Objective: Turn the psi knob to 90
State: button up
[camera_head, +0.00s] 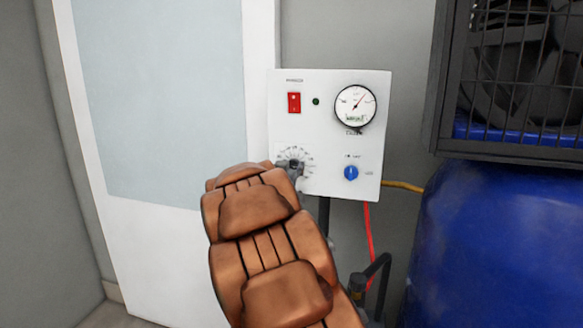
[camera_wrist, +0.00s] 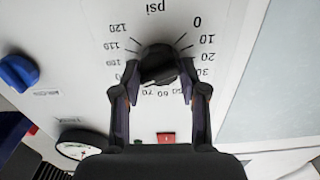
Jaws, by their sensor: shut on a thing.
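The black psi knob (camera_wrist: 158,62) sits on the white control panel, with a printed dial around it running from 0 to 120. The panel appears upside down in the wrist view. My gripper (camera_wrist: 159,72) is shut on the knob, one finger on each side. The knob's exact reading is hard to make out. In the head view, my gripper (camera_head: 294,168) is at the panel's lower left, and my brown arm hides part of the dial (camera_head: 294,153).
The white panel (camera_head: 325,90) also carries a red switch (camera_head: 294,103), a small green light (camera_head: 316,101), a round gauge (camera_head: 355,108) and a blue knob (camera_head: 351,173). A blue tank (camera_head: 500,250) and a dark caged fan (camera_head: 520,70) stand at right. A red cable (camera_head: 369,240) hangs below.

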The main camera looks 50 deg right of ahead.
jog(key=o, duration=1.1)
jog(key=shift+o, duration=0.2)
jog(key=shift+a, duration=0.1)
jog(key=v, duration=1.2)
